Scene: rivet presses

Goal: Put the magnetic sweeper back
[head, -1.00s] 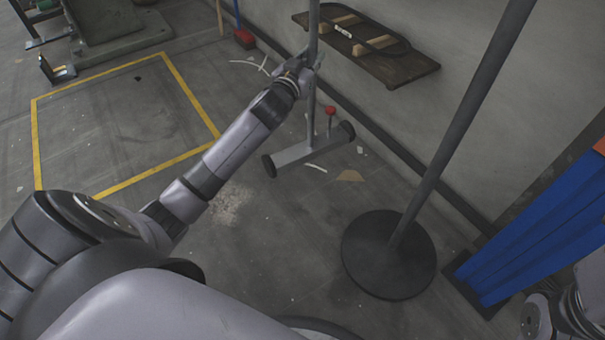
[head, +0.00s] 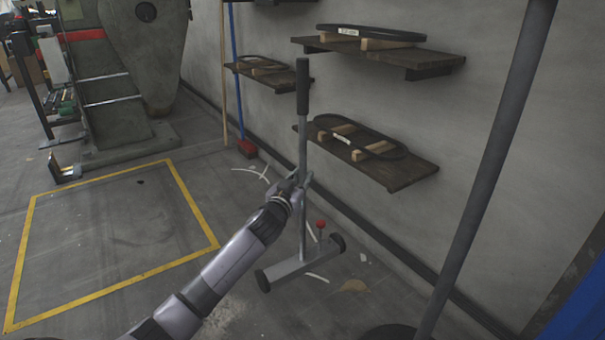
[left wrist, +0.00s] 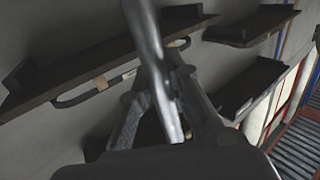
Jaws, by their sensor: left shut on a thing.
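The magnetic sweeper (head: 301,150) stands upright on the floor near the wall, with a grey pole, a black grip at the top, a wheeled grey base (head: 299,266) and a small red knob (head: 320,224). My left gripper (head: 298,184) is shut on the pole about halfway up. In the left wrist view the pole (left wrist: 158,75) runs between the fingers of my left gripper (left wrist: 165,105). My right gripper is not in view in the current frames.
Wooden wall shelves (head: 405,172) holding black belts are close behind the sweeper. A dark post (head: 490,160) stands at right. A red broom (head: 247,147) leans by the wall. A yellow-outlined floor area (head: 110,230) at left is empty. A green machine (head: 120,90) stands beyond.

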